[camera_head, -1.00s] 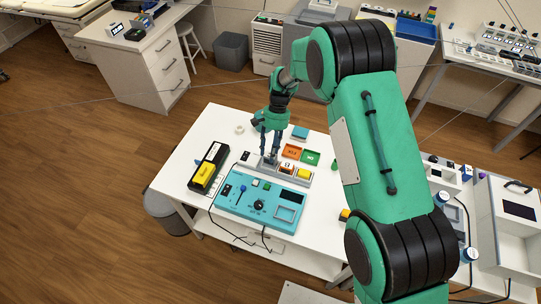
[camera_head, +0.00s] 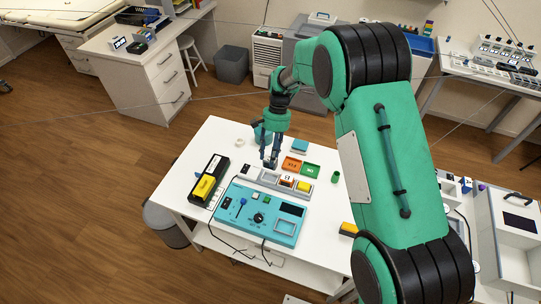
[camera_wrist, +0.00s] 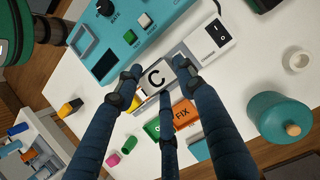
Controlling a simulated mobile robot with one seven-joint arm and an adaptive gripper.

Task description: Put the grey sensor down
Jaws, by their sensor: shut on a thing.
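My gripper (camera_head: 268,163) points down over the back left part of the table. In the wrist view its fingers (camera_wrist: 160,85) are shut around a small pale block marked C, which I take as the grey sensor (camera_wrist: 155,77). The sensor is hard to make out in the head view. Below lies a long grey slotted holder (camera_head: 268,177); it holds a block with a white top (camera_head: 286,181) and a yellow block (camera_head: 305,187). Whether the sensor touches the holder cannot be told.
An orange FIX tray (camera_head: 291,163) and a green tray (camera_head: 311,169) lie behind the holder. A teal control panel (camera_head: 262,216) lies in front. A yellow-and-black meter (camera_head: 206,186) lies left. A teal jar (camera_wrist: 280,117) stands behind my gripper. The table's left end (camera_head: 218,140) has bare room.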

